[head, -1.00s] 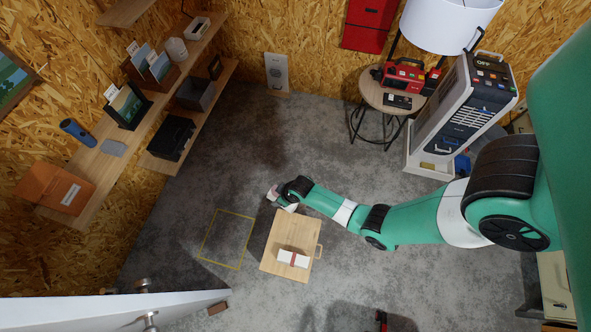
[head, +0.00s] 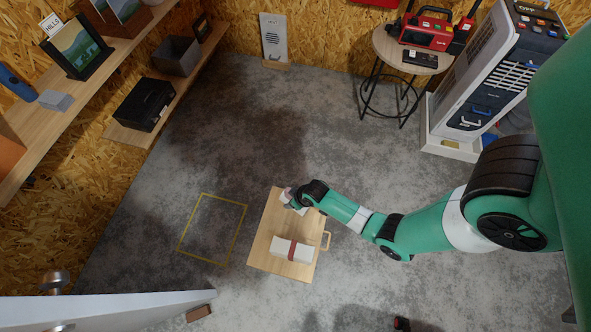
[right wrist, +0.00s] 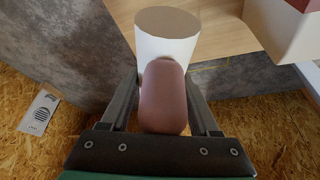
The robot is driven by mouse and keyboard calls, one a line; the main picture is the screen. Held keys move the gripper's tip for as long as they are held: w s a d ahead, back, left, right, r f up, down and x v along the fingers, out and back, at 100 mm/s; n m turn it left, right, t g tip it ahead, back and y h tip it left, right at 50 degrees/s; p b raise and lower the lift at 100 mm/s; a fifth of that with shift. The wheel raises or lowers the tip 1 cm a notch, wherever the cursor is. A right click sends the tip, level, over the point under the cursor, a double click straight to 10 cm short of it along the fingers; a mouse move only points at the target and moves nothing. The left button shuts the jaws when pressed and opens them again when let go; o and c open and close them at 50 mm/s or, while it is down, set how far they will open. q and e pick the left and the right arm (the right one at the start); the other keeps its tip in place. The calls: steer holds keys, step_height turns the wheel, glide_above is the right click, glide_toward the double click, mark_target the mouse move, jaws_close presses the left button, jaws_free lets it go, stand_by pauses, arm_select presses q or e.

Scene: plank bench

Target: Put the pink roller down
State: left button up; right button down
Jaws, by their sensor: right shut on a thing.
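The pink roller (right wrist: 163,97) is a rounded, dull pink piece between the two fingers of my right gripper (right wrist: 162,95). A white cylinder (right wrist: 166,48) with a brown flat end shows right behind it; I cannot tell whether the two are joined. In the head view my right gripper (head: 293,203) is over the far end of a wooden board-like top (head: 265,240), shut on the roller, which is mostly hidden there. I cannot tell whether the roller touches the wood. My left gripper is not in view.
A white box with a red band (head: 292,250) lies on the near part of the wooden top. A handle (head: 326,240) sticks out on its right. A yellow outline (head: 240,225) marks empty floor to the left. A round stool (head: 405,60) stands farther back.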

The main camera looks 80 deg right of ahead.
step_height(320, 180, down, 7)
steer(key=b, duration=0.4)
steer(key=shift+r+b, duration=0.2)
steer(key=shift+b, duration=0.2)
steer(key=shift+f+b, duration=1.2)
steer(key=shift+f, duration=0.65)
steer(key=shift+f, duration=0.2)
steer(key=shift+c, duration=0.6)
jaws_free()
steer(key=shift+r, duration=0.15)
